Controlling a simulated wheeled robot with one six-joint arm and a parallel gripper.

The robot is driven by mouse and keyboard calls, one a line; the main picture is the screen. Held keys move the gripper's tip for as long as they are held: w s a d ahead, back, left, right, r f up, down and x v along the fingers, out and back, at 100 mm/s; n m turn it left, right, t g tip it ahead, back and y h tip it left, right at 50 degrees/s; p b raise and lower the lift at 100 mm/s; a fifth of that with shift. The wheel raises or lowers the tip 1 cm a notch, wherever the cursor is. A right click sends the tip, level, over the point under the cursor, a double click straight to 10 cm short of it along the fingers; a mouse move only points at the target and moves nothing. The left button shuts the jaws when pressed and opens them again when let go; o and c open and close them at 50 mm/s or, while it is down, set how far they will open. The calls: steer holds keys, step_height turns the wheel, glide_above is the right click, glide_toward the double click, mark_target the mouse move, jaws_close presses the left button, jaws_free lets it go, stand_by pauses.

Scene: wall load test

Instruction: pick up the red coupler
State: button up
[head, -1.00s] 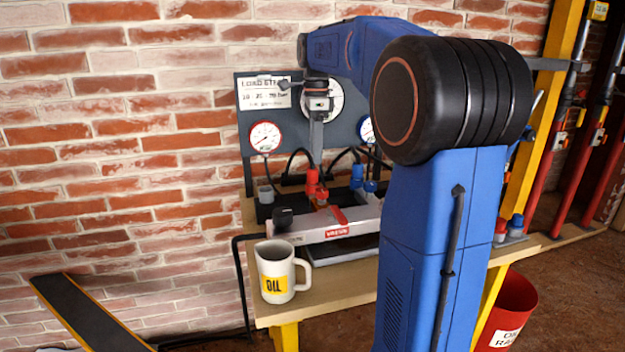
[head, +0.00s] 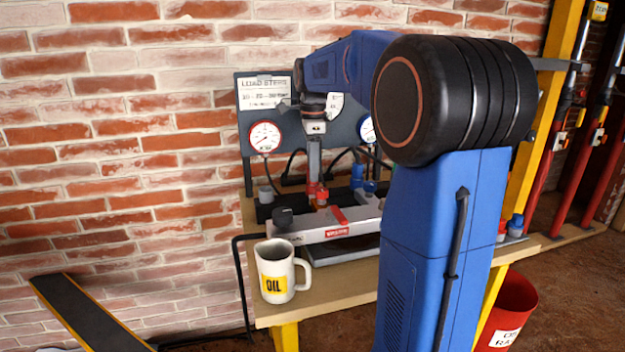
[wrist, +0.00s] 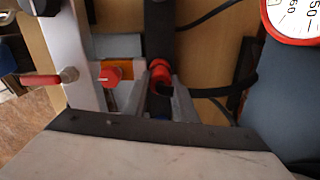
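The red coupler (wrist: 160,74) shows in the wrist view as a red ring on a dark fitting, between and just beyond the tips of my gripper (wrist: 162,84). The two fingers stand apart, one on each side of it; I cannot tell whether either touches it. In the head view my gripper (head: 315,180) points down at the red coupler (head: 312,190), hiding part of it. A smaller red knob (wrist: 110,76) sits left of the fingers in the wrist view.
The pump (head: 345,228) with its long pale body lies in front on the bench (head: 335,288). A white OIL mug (head: 276,275) stands near the front corner. Blue couplers (head: 360,182) are to the right. Black hoses and a gauge panel (head: 285,150) stand behind.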

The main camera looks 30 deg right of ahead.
steer(key=shift+c, duration=1.1)
step_height(320, 180, up, 10)
steer(key=shift+r, duration=0.1)
step_height(320, 180, up, 2)
steer(key=shift+r, duration=0.15)
steer(key=shift+a, duration=0.1)
stand_by(0.3)
steer(key=w+a, duration=0.2)
steer(key=a, duration=0.7)
steer(key=shift+w+a, duration=0.2)
steer(key=shift+w, duration=0.2)
stand_by(0.4)
stand_by(0.3)
